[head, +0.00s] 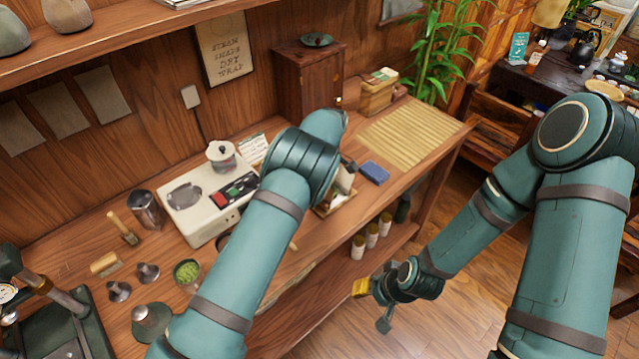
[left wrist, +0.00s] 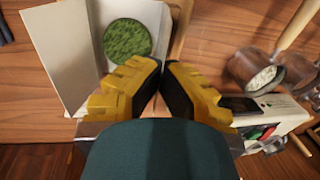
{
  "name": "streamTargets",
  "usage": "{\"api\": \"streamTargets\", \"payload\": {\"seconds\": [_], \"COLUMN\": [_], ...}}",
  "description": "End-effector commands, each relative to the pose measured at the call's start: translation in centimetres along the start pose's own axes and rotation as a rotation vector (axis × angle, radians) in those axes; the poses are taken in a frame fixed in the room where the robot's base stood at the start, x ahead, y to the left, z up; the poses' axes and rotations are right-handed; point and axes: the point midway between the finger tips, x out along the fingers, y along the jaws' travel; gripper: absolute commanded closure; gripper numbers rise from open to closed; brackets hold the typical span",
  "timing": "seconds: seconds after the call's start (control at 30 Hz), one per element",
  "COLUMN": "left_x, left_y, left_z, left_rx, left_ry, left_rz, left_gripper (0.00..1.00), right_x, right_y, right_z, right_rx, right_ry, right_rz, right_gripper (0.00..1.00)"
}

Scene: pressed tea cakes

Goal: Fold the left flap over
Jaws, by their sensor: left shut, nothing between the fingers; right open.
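In the left wrist view a round green tea cake (left wrist: 127,40) lies on pale wrapping paper (left wrist: 153,18). A pale flap (left wrist: 62,48) shows to the left of the cake, apparently tilted up; I cannot tell which of the paper's flaps it is. My left gripper (left wrist: 163,74) is shut and empty, its yellow fingertips just below and right of the cake. I cannot tell whether they touch the paper. In the head view my left arm hides this gripper and most of the wrap. My right gripper (head: 371,300) is open and empty, out in front of the bench.
A metal canister (head: 146,209) and a bowl of green leaves (head: 187,272) stand on the left.

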Motion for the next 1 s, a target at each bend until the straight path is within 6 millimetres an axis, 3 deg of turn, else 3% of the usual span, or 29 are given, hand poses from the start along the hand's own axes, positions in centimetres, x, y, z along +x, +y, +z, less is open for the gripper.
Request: {"api": "streamTargets", "payload": {"seconds": [0.3, 0.8, 0.9, 1.0], "left_x": [0.32, 0.19, 0.17, 0.14], "left_y": [0.31, 0.35, 0.36, 0.37], "left_z": [0.01, 0.03, 0.02, 0.01], "left_rx": [0.000, 0.000, 0.000, 0.000], "left_ry": [-0.003, -0.004, -0.004, -0.003], "left_rz": [-0.074, -0.084, -0.084, -0.083], "left_gripper": [1.00, 1.00, 0.70, 0.70], "right_x": [1.07, 1.15, 1.15, 1.15], "right_y": [0.36, 0.38, 0.39, 0.38], "right_z": [0.11, 0.12, 0.13, 0.13], "right_rx": [0.000, 0.000, 0.000, 0.000], "right_ry": [0.001, 0.000, 0.000, 0.000], "right_rz": [0.002, 0.003, 0.003, 0.003], "right_gripper": [0.53, 0.53, 0.53, 0.53]}}
